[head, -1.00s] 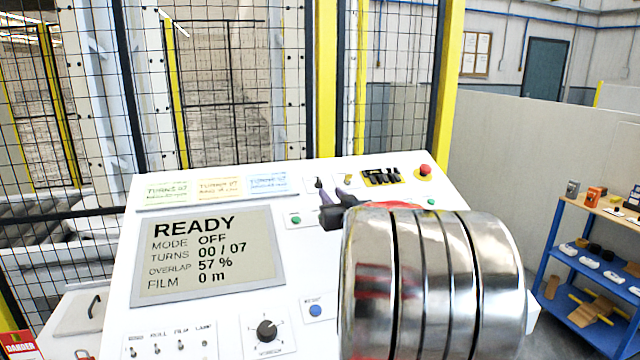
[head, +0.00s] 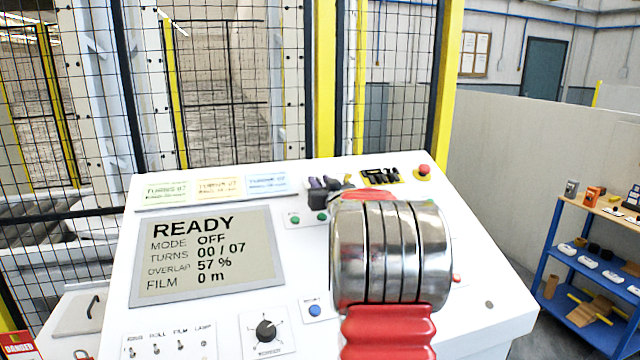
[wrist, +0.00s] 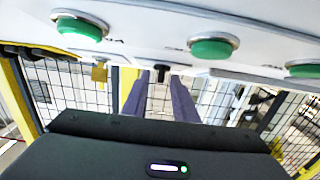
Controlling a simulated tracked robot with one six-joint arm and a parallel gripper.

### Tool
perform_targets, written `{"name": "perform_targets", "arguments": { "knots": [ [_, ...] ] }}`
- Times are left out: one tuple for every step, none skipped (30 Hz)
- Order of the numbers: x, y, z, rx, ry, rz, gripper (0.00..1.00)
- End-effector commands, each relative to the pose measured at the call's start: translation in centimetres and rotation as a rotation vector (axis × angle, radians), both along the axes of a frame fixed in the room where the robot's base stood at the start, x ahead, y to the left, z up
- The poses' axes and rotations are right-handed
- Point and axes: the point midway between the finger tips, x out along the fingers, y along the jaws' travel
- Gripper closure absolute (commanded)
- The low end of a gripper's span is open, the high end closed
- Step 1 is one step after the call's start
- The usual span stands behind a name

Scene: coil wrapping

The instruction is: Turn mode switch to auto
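The control panel (head: 120,260) has a display (head: 215,255) reading READY, MODE OFF, TURNS 00 / 07. My gripper (head: 325,183) is at the upper middle of the panel, its two purple fingers apart. In the wrist view, a small black switch knob (wrist: 161,72) shows between and beyond the fingertips of my gripper (wrist: 158,80), with gaps on both sides. I cannot tell whether it is the mode switch or which way it points. In the head view my fingers and arm hide that spot.
Green buttons (wrist: 213,47) sit close to the fingers. A yellow lock-like part (wrist: 99,72) is beside them. A red button (head: 424,170) is at the panel's top right. A black rotary knob (head: 266,331) and blue button (head: 315,310) are lower down. A mesh fence (head: 225,90) stands behind.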

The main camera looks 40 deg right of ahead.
Motion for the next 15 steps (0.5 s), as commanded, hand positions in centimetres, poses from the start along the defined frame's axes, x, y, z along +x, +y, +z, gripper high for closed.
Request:
{"name": "perform_targets", "arguments": {
  "knots": [
    [0.05, -0.01, -0.03, 0.000, 0.000, 0.000, 0.74],
    [0.07, 0.00, -0.03, 0.000, 0.000, 0.000, 0.74],
    [0.06, 0.00, -0.03, 0.000, 0.001, 0.000, 0.74],
    [0.06, 0.00, -0.04, 0.000, 0.001, 0.000, 0.74],
    [0.06, 0.01, -0.03, 0.000, 0.001, 0.000, 0.74],
    [0.05, 0.02, -0.04, 0.000, 0.001, 0.000, 0.74],
    [0.06, 0.02, -0.03, 0.000, 0.001, 0.001, 0.74],
    [0.06, 0.02, -0.04, 0.000, 0.001, 0.001, 0.76],
    [0.06, 0.02, -0.03, 0.000, 0.001, 0.001, 0.79],
    [0.06, 0.03, -0.04, 0.000, 0.001, 0.001, 0.81],
    [0.06, 0.03, -0.03, 0.000, 0.001, 0.001, 0.83],
    [0.06, 0.04, -0.03, 0.000, 0.001, 0.001, 0.86],
    [0.07, 0.04, -0.03, 0.000, 0.001, 0.001, 0.88],
    [0.06, 0.05, -0.03, 0.000, 0.001, 0.001, 0.90],
    [0.06, 0.05, -0.04, 0.000, 0.001, 0.001, 0.93]
  ]
}}
